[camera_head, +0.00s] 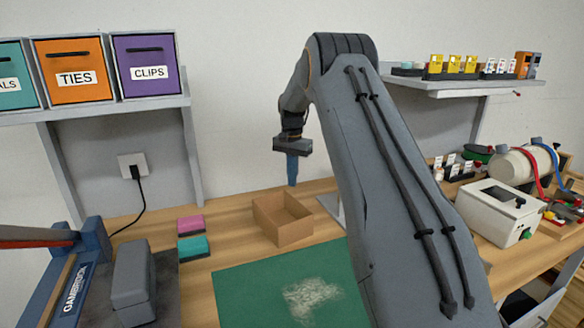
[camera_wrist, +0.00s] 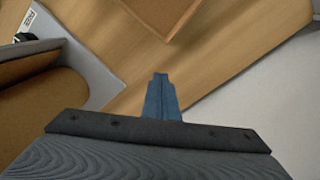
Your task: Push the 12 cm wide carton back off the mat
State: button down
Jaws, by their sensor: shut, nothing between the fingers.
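The carton (camera_head: 283,224) is a tan, open-topped box standing upright on the wooden bench. In the head view it sits just behind the back edge of the green mat (camera_head: 240,285), with a thin strip of bare wood between them. My gripper (camera_head: 292,183) points down, its blue fingers shut and empty. In the head view the fingertips appear just above the carton's back rim; their exact depth is unclear. The wrist view shows the closed fingers (camera_wrist: 160,78) and a brown surface (camera_wrist: 165,12) at the top, likely the carton. My arm hides the mat's right side.
A pink block (camera_head: 190,224) and a teal block (camera_head: 194,248) lie left of the carton. A grey and blue device (camera_head: 135,280) stands at front left. A pale scuffed patch (camera_head: 310,296) marks the mat. A white machine (camera_head: 497,212) stands right. Shelves (camera_head: 95,110) flank the wall.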

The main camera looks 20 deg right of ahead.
aim_at(286, 193)
notch_tip(286, 193, down, 4)
jog(key=shift+s+r+p, duration=0.1)
jog(key=shift+r+p, duration=0.15)
jog(key=shift+p, duration=0.25)
jog(key=shift+s+a+f+p, duration=0.1)
jog(key=shift+s+a+p, duration=0.85)
jog(key=shift+a, duration=0.25)
jog(key=shift+s+a+f, duration=0.2)
jog(key=shift+s+a, duration=0.05)
jog(key=shift+a, duration=0.15)
